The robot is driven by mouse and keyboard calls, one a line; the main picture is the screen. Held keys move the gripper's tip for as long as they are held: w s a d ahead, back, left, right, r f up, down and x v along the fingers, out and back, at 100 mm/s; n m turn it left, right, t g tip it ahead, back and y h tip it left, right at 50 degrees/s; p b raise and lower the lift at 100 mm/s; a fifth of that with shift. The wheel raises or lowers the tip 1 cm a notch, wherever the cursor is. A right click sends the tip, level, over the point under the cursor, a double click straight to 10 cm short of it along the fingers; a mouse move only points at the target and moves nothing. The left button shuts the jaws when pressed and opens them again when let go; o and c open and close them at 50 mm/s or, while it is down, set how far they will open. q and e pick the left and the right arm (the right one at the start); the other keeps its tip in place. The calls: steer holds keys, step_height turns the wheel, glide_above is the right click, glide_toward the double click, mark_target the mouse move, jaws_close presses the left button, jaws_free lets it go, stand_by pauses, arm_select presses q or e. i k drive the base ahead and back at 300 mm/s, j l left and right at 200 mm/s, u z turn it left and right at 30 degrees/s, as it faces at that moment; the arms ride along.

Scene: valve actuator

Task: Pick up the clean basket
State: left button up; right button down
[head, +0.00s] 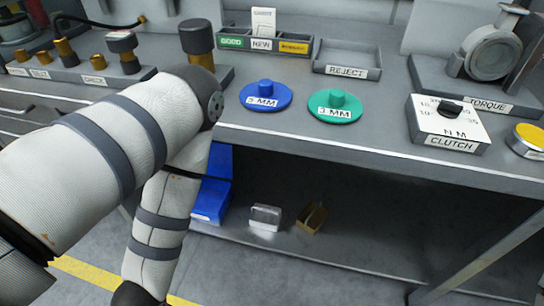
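No label reading "clean" can be made out, so I cannot tell which container is the clean basket. A blue bin (216,190) stands on the lower shelf, partly hidden behind my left arm; a white label near its bottom is unreadable. To its right on the shelf are a small silver box (265,216) and a small brown-gold open box (312,217). My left arm reaches in from the left, bends at the bench edge and runs down out of the picture. Neither gripper is in view.
The bench top (390,135) overhangs the lower shelf (360,262). It bears a blue 5 MM disc (265,96), a green 3 MM disc (336,107), a REJECT tray (347,70), a sorting tray (264,43) and a CLUTCH box (448,125). The shelf's right part is clear.

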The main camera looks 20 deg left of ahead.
mark_target(264, 216)
steer(key=i+j+u, duration=0.1)
steer(key=u, duration=0.65)
steer(key=i, duration=0.05)
